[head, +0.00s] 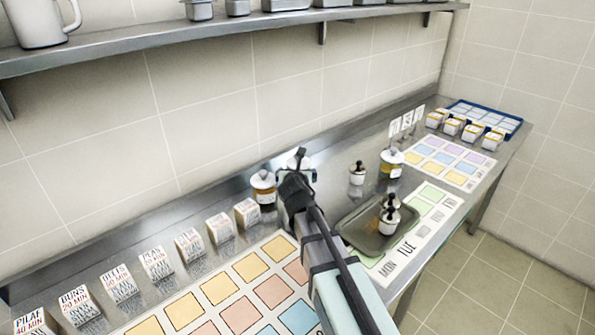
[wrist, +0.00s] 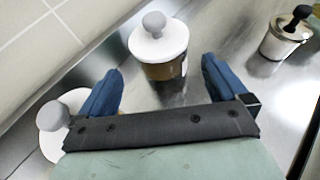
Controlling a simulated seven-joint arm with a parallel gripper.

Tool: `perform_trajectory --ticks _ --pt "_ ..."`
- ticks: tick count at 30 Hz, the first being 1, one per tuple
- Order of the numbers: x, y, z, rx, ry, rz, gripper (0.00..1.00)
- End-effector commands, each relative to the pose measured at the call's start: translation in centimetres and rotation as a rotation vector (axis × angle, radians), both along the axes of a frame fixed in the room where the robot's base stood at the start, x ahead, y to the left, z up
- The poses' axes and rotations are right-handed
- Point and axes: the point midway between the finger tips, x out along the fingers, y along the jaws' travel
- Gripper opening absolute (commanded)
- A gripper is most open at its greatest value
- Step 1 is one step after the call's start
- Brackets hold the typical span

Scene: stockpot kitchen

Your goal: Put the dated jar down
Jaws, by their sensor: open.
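My gripper (head: 297,172) is low over the steel counter near the wall, with its blue fingers spread apart in the wrist view (wrist: 163,82). A jar with a white lid, grey knob and amber contents (wrist: 160,50) stands upright on the counter just beyond the gap between the fingers, apart from both. In the head view it is mostly hidden behind my gripper. A second white-lidded jar (wrist: 58,128) is by the left finger, partly covered; it also shows in the head view (head: 263,188). I cannot read a date on either jar.
A small pot with a black knob (head: 357,174) stands to the right. A grey tray (head: 362,238) holds two similar pots. Another amber jar (head: 391,163) stands farther right. Labelled cards (head: 157,264) line the left side, beside a coloured grid mat (head: 207,325). A shelf (head: 240,27) runs above.

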Motion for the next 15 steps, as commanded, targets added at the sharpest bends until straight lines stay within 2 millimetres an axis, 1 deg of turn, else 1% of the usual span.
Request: perform_trajectory --ticks 1,6,10,15 --pt "-1.0 0.0 0.3 0.000 -0.001 0.001 1.00" --pt "-2.5 0.0 1.0 0.000 -0.001 0.001 1.00" --pt "-2.9 0.0 1.2 0.000 0.000 0.000 1.00" --pt "-3.0 0.0 1.2 0.000 0.000 0.000 1.00"
